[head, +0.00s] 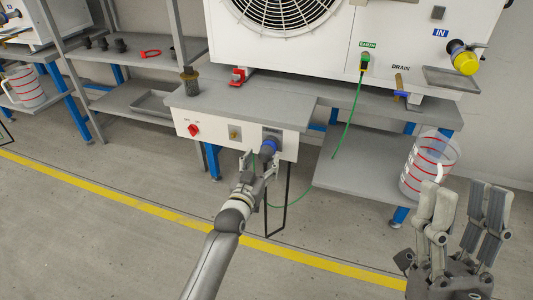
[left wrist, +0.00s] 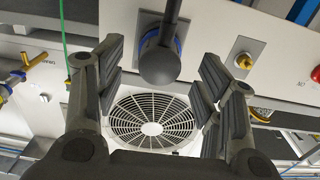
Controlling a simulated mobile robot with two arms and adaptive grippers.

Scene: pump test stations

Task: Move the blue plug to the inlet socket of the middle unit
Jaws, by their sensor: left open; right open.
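The blue plug (head: 268,148) has a dark grey body and a blue ring, and sits at a socket on the front of the white panel (head: 222,136). In the left wrist view the plug (left wrist: 160,62) lies between the spread fingers of my left gripper, with gaps on both sides. My left gripper (head: 259,160) is open right in front of it. The white unit with the fan (head: 355,30) stands behind; its "IN" label (head: 440,32) is beside a yellow-ended fitting (head: 463,59). My right gripper (head: 460,205) is open and empty at the lower right.
The panel also has a red switch (head: 194,130) and a brass fitting (head: 235,133). A green wire (head: 347,125) hangs from the earth point. A red-banded jug (head: 428,165) stands on the lower shelf (head: 350,175), behind my right gripper. Dark fittings and a red ring (head: 150,53) lie on the left shelf.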

